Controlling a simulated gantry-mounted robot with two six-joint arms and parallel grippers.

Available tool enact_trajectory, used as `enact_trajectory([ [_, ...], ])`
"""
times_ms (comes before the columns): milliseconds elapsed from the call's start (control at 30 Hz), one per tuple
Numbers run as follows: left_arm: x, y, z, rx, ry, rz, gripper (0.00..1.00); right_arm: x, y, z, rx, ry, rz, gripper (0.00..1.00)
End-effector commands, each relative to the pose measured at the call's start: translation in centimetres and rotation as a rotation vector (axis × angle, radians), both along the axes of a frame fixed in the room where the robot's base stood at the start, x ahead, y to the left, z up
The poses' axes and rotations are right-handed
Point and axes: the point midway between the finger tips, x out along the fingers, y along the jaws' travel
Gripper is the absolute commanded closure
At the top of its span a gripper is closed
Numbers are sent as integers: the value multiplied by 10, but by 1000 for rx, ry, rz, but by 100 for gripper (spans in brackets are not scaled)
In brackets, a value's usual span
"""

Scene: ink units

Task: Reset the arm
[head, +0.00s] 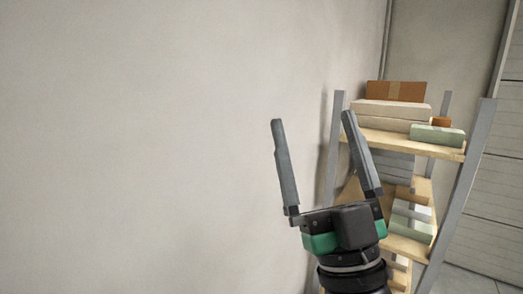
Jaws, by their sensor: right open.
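My right gripper (312,158) is in the lower right middle of the head view. Its two long grey fingers point up and stand wide apart, with nothing between them. It is in front of the plain wall and partly covers the left side of a shelf rack. My left gripper is not in view.
A shelf rack (473,170) with grey posts and wooden boards stands at the right. Its top board holds a brown box (396,91), pale flat boxes (385,118) and a light green box (437,135). A bare wall (140,140) fills the left.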

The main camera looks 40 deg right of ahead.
Motion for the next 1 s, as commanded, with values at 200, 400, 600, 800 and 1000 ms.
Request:
enact_trajectory([
  [200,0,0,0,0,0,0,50,0,83,7,127,102,568,0],
  [400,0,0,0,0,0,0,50,0,90,6,131,120,612,0],
  [600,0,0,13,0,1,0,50,0,90,19,131,120,608,0],
  [800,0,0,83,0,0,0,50,0,89,89,130,120,606,0],
  [1000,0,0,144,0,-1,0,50,0,89,149,130,120,605,0],
])
